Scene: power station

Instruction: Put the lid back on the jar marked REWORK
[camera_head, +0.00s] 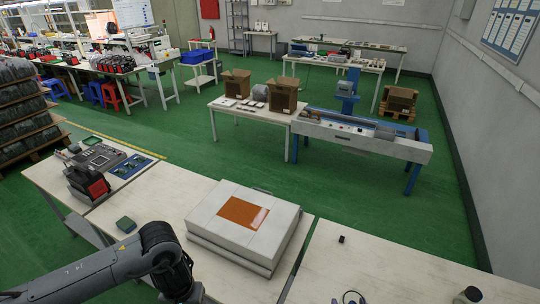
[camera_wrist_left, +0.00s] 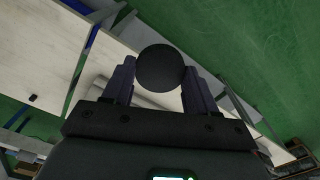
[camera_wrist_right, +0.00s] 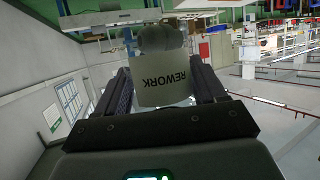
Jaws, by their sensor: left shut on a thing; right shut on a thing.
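In the left wrist view, my left gripper (camera_wrist_left: 158,85) is shut on a round dark disc, which looks like the lid (camera_wrist_left: 160,66). In the right wrist view, my right gripper (camera_wrist_right: 163,92) is shut on a jar (camera_wrist_right: 162,84) with a pale label reading REWORK, upside down in that picture. The far part of the jar looks dark grey and rounded. The lid and jar are apart. In the head view, my left arm comes in from the left, its fingers hidden. A dark-topped cylinder is cut off at the bottom right; I cannot tell whether it is this jar.
A white case with an orange panel (camera_head: 205,232) stands on the middle bench. A small black block (camera_head: 341,239) lies on the right bench (camera_head: 385,255), whose surface is mostly clear.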

